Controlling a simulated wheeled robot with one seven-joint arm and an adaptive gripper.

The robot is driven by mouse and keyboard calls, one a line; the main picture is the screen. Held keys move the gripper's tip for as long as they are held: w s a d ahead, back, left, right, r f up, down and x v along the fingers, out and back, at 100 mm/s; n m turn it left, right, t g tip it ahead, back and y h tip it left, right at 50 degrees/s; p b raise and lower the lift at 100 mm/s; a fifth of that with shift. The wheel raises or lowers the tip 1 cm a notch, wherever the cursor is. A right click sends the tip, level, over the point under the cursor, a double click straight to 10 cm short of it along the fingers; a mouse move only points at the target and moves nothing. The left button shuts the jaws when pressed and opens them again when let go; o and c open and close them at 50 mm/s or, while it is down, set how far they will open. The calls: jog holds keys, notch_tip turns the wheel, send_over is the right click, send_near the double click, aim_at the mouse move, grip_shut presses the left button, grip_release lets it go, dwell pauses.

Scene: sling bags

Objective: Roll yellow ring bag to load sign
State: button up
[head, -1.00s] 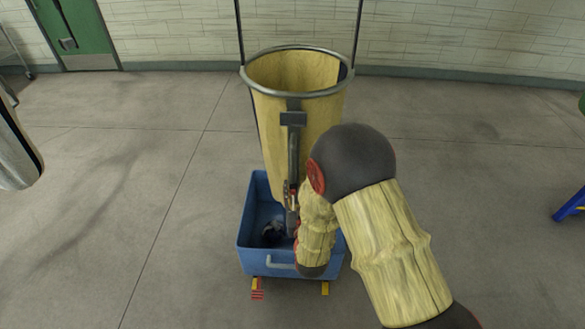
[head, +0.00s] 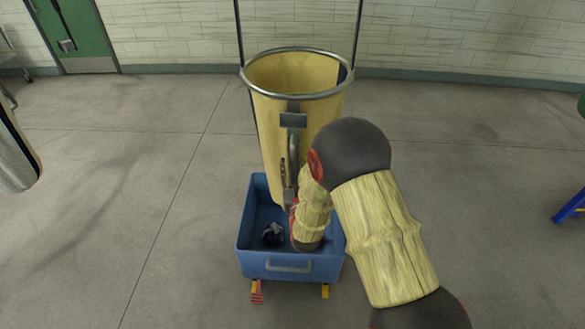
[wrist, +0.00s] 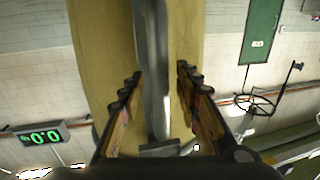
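The yellow ring bag (head: 275,135) hangs upright under a grey metal ring (head: 262,97), with dark straps rising from it. A grey vertical handle (head: 292,150) runs down its near side. In the wrist view the handle (wrist: 153,65) runs between the fingers of my gripper (wrist: 158,88). The fingers are apart, one on each side of the handle, with a visible gap at least on the right. In the head view my arm mostly hides the gripper near the bag's lower end. I see no sign clearly marked as load; a green "0.0" display (wrist: 40,138) shows in the wrist view.
A blue bin (head: 290,265) on small red and yellow feet or wheels stands below the bag, with a dark object (head: 272,234) inside. A silver cylinder (head: 15,150) is at the left edge and a blue stand (head: 570,207) at the right. The floor between is clear.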

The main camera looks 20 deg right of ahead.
jog(key=shift+c, duration=0.3)
jog(key=c, duration=0.7)
grip_shut()
